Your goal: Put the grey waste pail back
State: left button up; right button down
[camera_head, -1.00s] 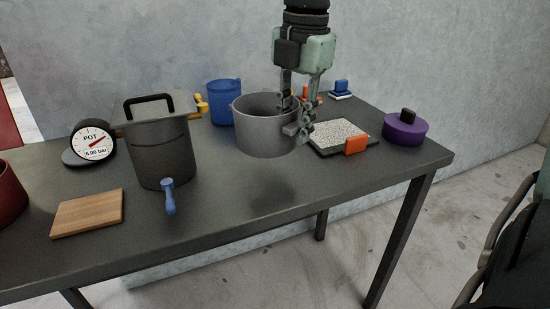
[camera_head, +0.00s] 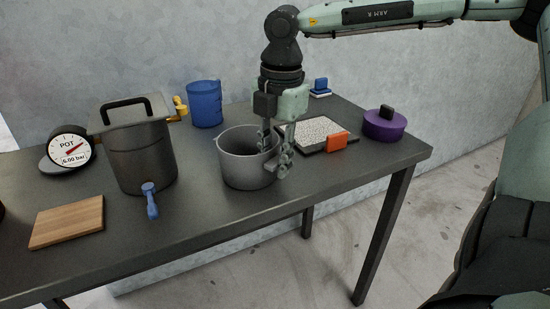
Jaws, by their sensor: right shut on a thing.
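The grey waste pail (camera_head: 243,172) is an open, round grey container near the middle of the table. My right gripper (camera_head: 277,158) comes down from above and is shut on the right side of its rim, with one finger inside and one outside. The pail is slightly tilted, and I cannot tell whether its base touches the table. My left gripper is not in view.
Left of the pail stand a dark lidded pot (camera_head: 143,155) with a blue tap, a pressure gauge (camera_head: 70,148) and a wooden board (camera_head: 68,222). A blue mug (camera_head: 205,105) is behind. A speckled pad (camera_head: 312,133), an orange block (camera_head: 337,141) and a purple container (camera_head: 384,125) are right.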

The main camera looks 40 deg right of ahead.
jog(key=c, duration=1.3)
grip_release()
jog(key=shift+o, duration=0.2)
jog(key=shift+r, duration=0.1)
notch_tip(320, 180, up, 12)
jog(key=shift+s, duration=0.4)
